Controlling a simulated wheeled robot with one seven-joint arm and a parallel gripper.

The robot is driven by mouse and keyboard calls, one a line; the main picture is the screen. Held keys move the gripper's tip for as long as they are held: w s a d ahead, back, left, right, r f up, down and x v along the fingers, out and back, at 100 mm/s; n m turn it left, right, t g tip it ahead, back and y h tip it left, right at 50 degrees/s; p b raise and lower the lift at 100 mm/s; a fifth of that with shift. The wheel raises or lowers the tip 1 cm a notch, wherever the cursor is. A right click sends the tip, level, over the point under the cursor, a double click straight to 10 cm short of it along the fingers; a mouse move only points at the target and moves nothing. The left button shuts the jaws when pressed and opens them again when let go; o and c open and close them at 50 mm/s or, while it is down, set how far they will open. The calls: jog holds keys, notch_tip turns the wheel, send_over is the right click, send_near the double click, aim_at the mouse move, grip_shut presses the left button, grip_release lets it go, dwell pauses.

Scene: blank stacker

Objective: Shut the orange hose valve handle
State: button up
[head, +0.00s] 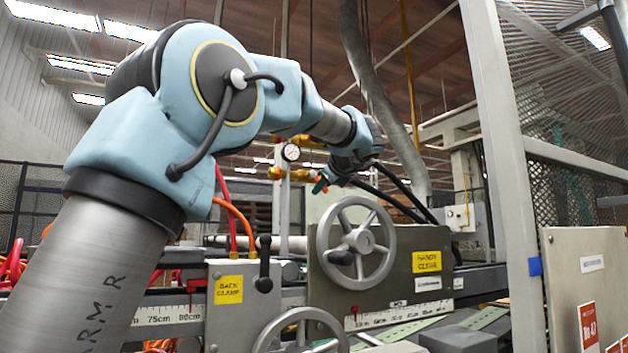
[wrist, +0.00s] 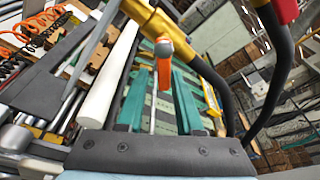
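The orange valve handle (wrist: 164,72) shows in the middle of the wrist view, in front of a yellow pipe fitting. In the head view a small orange-red piece of it (head: 320,178) shows by my gripper, below the brass fittings. My gripper (wrist: 162,88) has its teal fingers apart, one on each side of the handle in the picture. I cannot tell whether they touch it. In the head view my gripper (head: 328,182) is small and partly hidden by my wrist.
A pressure gauge (head: 291,152) sits on the brass pipework beside my gripper. Below are a grey handwheel (head: 356,243) and a clamp panel with a yellow label (head: 426,261). Black hoses (wrist: 270,75) pass close by on the right. A mesh guard post (head: 500,150) stands at right.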

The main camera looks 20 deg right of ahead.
jog(key=s+a+r+m+y+p, duration=0.1)
jog(key=s+m+y, duration=0.1)
jog(key=s+m, duration=0.4)
jog(key=shift+s+a+r+m+g+y, duration=0.2)
jog(key=shift+s+r+m+g+y, duration=0.15)
jog(key=shift+s, duration=1.1)
jog(key=shift+s+f, duration=0.1)
jog(key=shift+f, duration=0.05)
dwell(0.6)
